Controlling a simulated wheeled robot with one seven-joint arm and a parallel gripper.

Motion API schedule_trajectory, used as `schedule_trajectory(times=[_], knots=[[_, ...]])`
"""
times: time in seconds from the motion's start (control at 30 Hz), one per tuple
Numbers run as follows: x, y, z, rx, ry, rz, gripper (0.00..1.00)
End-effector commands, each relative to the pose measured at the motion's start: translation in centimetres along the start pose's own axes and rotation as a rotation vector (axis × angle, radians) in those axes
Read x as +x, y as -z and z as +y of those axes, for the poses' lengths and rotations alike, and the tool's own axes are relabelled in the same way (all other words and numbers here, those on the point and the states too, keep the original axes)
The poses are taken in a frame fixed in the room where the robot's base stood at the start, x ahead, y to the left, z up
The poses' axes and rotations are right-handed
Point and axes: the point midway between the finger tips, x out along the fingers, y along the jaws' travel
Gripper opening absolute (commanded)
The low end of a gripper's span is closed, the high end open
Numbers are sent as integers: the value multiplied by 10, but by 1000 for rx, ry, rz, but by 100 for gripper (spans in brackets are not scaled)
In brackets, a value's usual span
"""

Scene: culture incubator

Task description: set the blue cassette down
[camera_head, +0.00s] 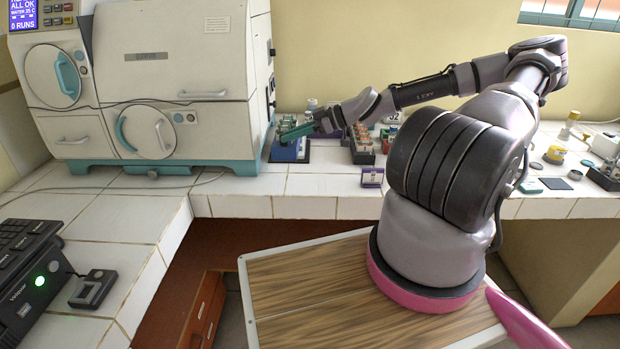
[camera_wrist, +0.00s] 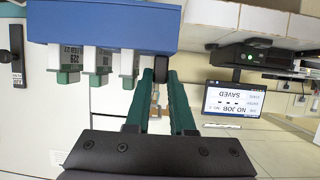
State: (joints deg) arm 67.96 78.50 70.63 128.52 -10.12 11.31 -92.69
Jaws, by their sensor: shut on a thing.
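The blue cassette (camera_head: 286,153) is at the back of the counter, beside the white machine, over a dark mat (camera_head: 304,152). I cannot tell whether it touches the mat. In the wrist view the blue cassette (camera_wrist: 105,25) fills the upper left, with several white-labelled, green-capped vials (camera_wrist: 67,62) in it. My gripper (camera_head: 290,136) reaches it from the right. Its teal fingers (camera_wrist: 161,80) are shut on a small dark tab at the cassette's edge. The cassette's underside is hidden in the head view.
The white machine (camera_head: 170,55) with round doors stands close on the left. A rack of small bottles (camera_head: 362,145) stands right of the cassette, with a small purple-framed sign (camera_head: 372,177) in front. Bare tiles (camera_head: 310,184) lie before the mat.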

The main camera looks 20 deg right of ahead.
Motion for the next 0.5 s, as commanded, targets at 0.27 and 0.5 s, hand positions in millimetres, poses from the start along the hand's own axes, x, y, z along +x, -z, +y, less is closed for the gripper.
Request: schedule_trajectory(times=[0.27,0.5], knots=[[20,-23,-14,-12,37,4,0],[31,-51,-13,-15,35,3,0]])
